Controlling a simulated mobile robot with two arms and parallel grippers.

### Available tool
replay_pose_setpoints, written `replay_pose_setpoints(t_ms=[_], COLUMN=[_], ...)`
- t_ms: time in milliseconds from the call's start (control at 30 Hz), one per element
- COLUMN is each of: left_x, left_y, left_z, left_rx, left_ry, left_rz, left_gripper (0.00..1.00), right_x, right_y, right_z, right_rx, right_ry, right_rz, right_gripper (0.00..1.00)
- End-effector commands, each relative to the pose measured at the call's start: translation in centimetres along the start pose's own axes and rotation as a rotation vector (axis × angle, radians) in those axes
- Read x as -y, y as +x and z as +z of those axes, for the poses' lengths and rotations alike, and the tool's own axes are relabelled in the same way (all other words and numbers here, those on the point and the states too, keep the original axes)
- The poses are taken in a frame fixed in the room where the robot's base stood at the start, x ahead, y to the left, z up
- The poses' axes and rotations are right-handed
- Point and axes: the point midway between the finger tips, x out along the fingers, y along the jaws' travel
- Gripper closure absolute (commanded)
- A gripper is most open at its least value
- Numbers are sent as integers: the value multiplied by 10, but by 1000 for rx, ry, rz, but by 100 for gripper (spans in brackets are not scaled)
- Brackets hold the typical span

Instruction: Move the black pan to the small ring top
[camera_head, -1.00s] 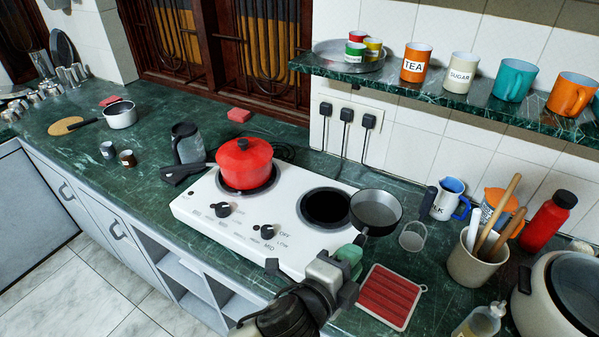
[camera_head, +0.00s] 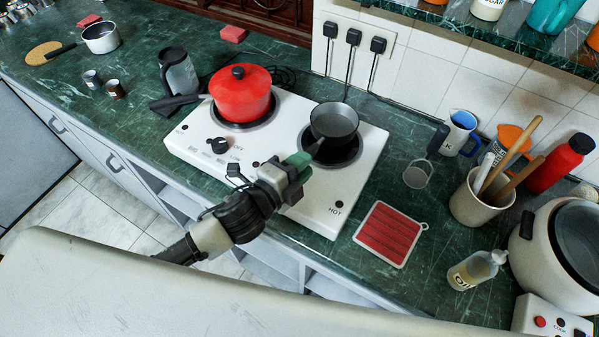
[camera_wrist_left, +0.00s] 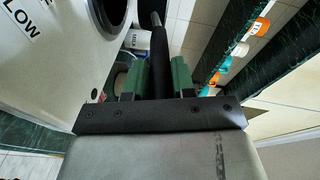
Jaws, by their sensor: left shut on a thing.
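The black pan (camera_head: 334,124) is over the right-hand ring (camera_head: 338,155) of the white hob (camera_head: 275,150), with its front rim of dark ring showing below the pan. I cannot tell whether the pan touches the ring. My left gripper (camera_head: 298,163) is shut on the pan's handle, at the hob's front side. In the left wrist view the dark handle (camera_wrist_left: 159,65) runs between the green fingers (camera_wrist_left: 157,82). The fingers hide part of the handle in the head view. My right gripper is not in view.
A red pot (camera_head: 242,97) sits on the left ring, its handle pointing left. A red-striped mat (camera_head: 389,234) and a small strainer (camera_head: 416,176) lie right of the hob. A utensil pot (camera_head: 480,204), an oil bottle (camera_head: 475,271) and a cooker (camera_head: 555,240) crowd the right side.

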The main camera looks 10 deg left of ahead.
Motion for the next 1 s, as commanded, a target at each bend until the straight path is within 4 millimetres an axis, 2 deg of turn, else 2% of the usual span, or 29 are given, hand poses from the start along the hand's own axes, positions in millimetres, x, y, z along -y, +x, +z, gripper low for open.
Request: replay_pose_setpoints(t_ms=[67, 367, 767, 800, 933, 1000], left_x=[-2, -38, -44, -43, -43, -43], left_y=[0, 4, 5, 4, 4, 4], left_z=[4, 13, 14, 14, 14, 14], left_rx=[0, 0, -2, -1, -1, -1], left_ry=[0, -2, 1, 0, 0, 0], left_rz=[-2, 0, -2, 0, 0, 0], left_gripper=[100, 100, 100, 69, 50, 50], right_x=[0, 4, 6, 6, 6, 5], right_y=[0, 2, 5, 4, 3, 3], right_z=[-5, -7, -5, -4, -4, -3], right_rx=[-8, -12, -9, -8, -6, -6], right_ry=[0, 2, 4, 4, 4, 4], right_rz=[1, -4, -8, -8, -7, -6], right_gripper=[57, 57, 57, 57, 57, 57])
